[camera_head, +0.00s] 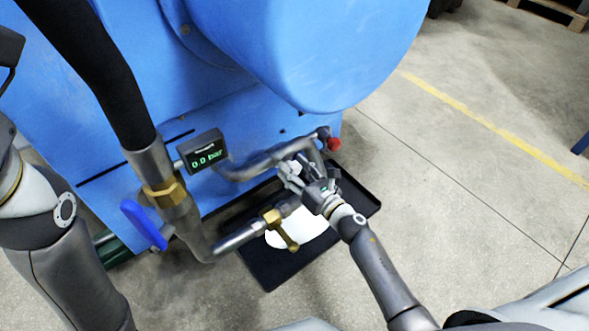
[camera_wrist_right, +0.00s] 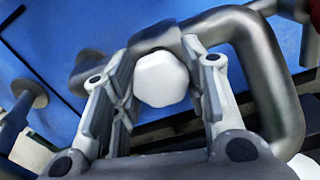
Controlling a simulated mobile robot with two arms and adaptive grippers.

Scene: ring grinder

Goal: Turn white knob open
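The white knob (camera_wrist_right: 161,80) is a faceted white cap on a grey metal pipe, near the middle of the right wrist view. My right gripper (camera_wrist_right: 160,62) has its two fingers apart, one on each side of the knob. The right finger looks very close to it; I cannot tell whether either finger touches.
A blue machine (camera_head: 230,120) fills the back. A gauge (camera_head: 205,152) reads 0.0 bar. A blue lever (camera_head: 143,225), a brass valve (camera_head: 275,219) and a red knob (camera_head: 334,144) stand out nearby. The black tray (camera_head: 267,277) holds a white patch.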

